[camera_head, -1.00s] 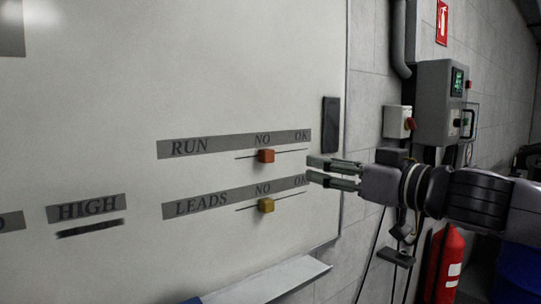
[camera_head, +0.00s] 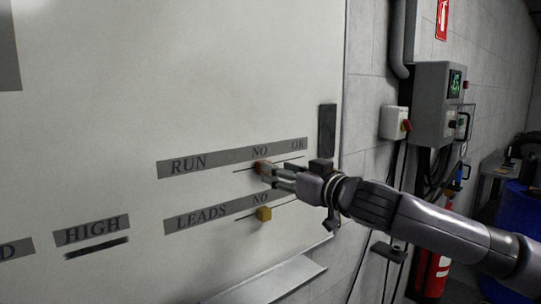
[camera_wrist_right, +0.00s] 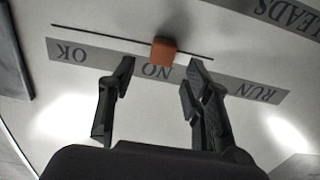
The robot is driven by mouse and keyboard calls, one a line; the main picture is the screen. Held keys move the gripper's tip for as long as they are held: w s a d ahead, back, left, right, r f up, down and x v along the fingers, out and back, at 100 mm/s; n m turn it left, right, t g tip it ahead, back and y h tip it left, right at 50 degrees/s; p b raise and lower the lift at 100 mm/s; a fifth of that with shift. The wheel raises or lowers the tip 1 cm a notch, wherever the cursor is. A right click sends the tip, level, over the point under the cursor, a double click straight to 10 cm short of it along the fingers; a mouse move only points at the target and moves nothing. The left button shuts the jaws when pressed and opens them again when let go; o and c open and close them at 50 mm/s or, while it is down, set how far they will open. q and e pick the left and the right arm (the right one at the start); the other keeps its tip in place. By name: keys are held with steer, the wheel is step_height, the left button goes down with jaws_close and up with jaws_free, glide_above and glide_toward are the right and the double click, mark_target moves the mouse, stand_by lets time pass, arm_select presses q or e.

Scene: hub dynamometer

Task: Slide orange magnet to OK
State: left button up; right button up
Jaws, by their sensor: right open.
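The orange magnet (camera_wrist_right: 163,51) sits on the thin black line of the RUN row, by the word NO. In the head view the orange magnet (camera_head: 262,167) is partly hidden by my right gripper (camera_head: 271,175). In the wrist view my right gripper (camera_wrist_right: 160,72) is open, its fingertips a little short of the magnet, which lies between them in the picture. I cannot tell whether they touch it. The word OK (camera_head: 298,144) stands at the right end of the RUN strip; in the wrist view, upside down, OK (camera_wrist_right: 72,54) is at the left. My left gripper is not in view.
A yellow magnet (camera_head: 264,214) sits on the LEADS row below, close under my right gripper. A dark bar (camera_head: 327,131) is fixed at the whiteboard's right edge. A tray ledge (camera_head: 262,288) juts out at the bottom. Wall boxes (camera_head: 440,103) stand to the right.

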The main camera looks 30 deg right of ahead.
steer(key=w+p, duration=0.2)
steer(key=w, duration=0.2)
steer(key=shift+a, duration=0.2)
jaws_close()
stand_by(0.6)
